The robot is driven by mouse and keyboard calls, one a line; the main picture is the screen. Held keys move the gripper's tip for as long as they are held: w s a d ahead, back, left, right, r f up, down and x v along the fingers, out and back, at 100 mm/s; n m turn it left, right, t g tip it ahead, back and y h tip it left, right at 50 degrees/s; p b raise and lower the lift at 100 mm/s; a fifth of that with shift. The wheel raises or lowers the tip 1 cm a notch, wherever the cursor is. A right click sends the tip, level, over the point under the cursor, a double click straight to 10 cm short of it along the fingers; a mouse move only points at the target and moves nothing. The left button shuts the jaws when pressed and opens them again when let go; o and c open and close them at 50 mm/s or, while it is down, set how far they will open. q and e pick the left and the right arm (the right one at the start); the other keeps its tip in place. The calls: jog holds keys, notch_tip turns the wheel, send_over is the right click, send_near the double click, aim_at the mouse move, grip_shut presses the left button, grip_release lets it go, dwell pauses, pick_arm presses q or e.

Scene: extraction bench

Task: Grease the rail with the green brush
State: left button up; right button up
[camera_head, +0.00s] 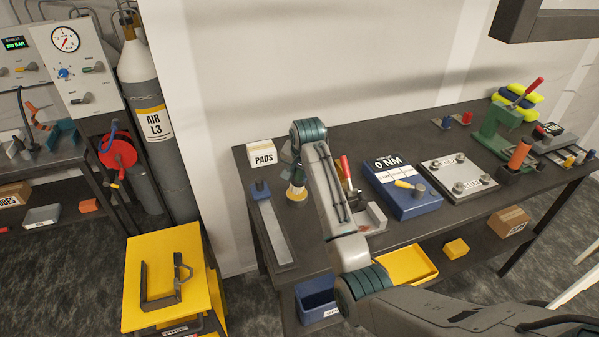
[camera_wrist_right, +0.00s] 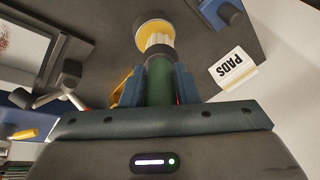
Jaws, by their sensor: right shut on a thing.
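My right gripper (camera_wrist_right: 157,85) is shut on the green brush (camera_wrist_right: 159,80), gripping its handle between the blue fingers. In the right wrist view the pale bristles (camera_wrist_right: 160,42) point at a round tin with yellow grease (camera_wrist_right: 143,37); I cannot tell how deep they reach. In the head view the tin (camera_head: 297,195) stands on the bench below my right gripper (camera_head: 297,172), which my arm partly hides. The grey rail (camera_head: 274,232) lies left of the tin, with a blue block (camera_head: 260,188) at its far end. My left gripper is not in view.
A white PADS box (camera_head: 261,154) stands behind the rail. Right of my arm are a grey tray (camera_head: 376,219), a blue 0 NM tester (camera_head: 405,202) and a metal plate (camera_head: 458,182). A yellow cart top (camera_head: 197,245) stands left of the bench.

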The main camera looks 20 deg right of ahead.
jog(key=shift+f, duration=0.6)
dwell(1.2)
jog(key=shift+r, duration=0.1)
jog(key=shift+r, duration=3.45)
